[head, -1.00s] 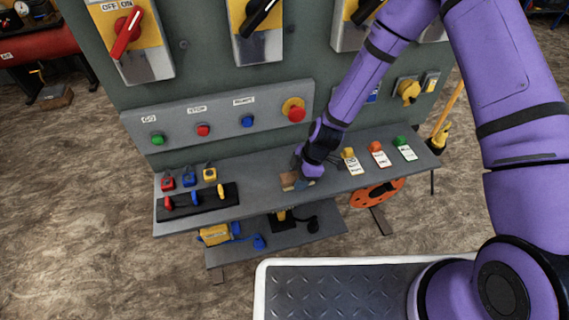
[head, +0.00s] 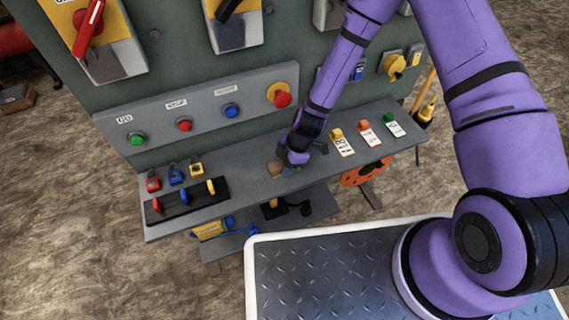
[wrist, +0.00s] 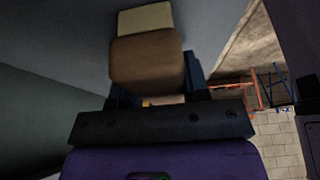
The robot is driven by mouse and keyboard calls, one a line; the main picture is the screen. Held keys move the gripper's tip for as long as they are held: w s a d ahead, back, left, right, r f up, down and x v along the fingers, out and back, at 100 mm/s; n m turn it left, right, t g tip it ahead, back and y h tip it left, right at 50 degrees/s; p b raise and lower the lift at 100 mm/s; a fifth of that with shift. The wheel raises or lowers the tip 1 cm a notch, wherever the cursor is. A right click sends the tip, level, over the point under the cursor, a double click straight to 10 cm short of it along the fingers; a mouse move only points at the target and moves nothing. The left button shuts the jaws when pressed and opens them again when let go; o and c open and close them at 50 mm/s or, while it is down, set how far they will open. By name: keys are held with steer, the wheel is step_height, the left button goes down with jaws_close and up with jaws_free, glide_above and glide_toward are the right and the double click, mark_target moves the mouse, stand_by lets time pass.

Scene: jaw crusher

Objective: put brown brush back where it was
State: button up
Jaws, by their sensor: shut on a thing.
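The brown brush (wrist: 147,62) is between the fingers of my gripper (wrist: 155,95) in the wrist view, with a pale cream part (wrist: 145,18) at its far end. In the head view the brush (head: 276,168) shows as a small brown block beside my gripper (head: 290,168), at the middle of the grey shelf (head: 238,163). My gripper is shut on the brush. Whether the brush touches the shelf I cannot tell. The fingers partly hide it in the head view.
Left on the shelf are small padlocks (head: 175,174) and a black rack (head: 187,201) with coloured pieces. To the right lie several tags (head: 342,143). Above is a button panel (head: 205,108). Bare shelf lies between the rack and my gripper.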

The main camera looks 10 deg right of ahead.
steer(key=o, duration=0.8)
steer(key=shift+o, duration=0.2)
steer(key=v, duration=1.2)
steer(key=shift+d+r, duration=0.1)
steer(key=shift+r, duration=0.05)
